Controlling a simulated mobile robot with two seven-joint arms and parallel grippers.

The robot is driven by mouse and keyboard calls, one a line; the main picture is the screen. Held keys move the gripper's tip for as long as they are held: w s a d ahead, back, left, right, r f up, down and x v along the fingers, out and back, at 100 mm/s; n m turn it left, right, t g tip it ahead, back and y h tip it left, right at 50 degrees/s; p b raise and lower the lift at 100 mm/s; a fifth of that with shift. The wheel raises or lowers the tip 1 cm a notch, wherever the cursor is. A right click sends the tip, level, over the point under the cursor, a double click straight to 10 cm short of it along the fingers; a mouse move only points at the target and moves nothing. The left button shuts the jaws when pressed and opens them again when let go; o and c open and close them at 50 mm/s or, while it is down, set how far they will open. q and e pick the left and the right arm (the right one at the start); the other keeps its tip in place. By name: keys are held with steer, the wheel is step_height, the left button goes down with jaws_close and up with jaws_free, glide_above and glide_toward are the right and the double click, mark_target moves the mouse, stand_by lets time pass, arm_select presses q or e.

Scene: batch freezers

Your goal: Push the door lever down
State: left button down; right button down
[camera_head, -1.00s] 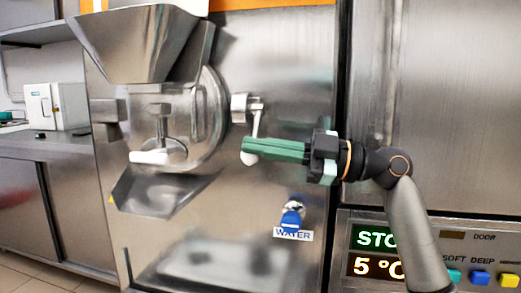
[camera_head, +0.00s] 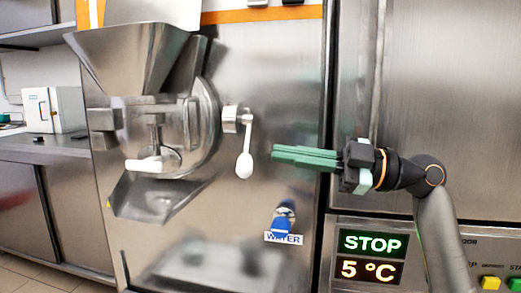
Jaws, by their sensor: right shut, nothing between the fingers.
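The door lever (camera_head: 245,158) is a metal arm with a white rounded end, mounted at the right side of the batch freezer's round door (camera_head: 209,112). It hangs almost straight down from its pivot (camera_head: 231,119). My right gripper (camera_head: 275,154) has green fingers and points left toward the lever's lower end. Its fingers are shut and empty, with a small gap between their tips and the white end. My left gripper is not in view.
A metal hopper (camera_head: 128,58) tops the machine, with a white-handled outlet (camera_head: 145,164) and chute (camera_head: 150,197) below. A blue water tap (camera_head: 283,219) sits under my gripper. A panel (camera_head: 372,243) reading STOP and 5 °C is lower right.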

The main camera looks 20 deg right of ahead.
steer(key=shift+v, duration=1)
steer(key=shift+w, duration=0.1)
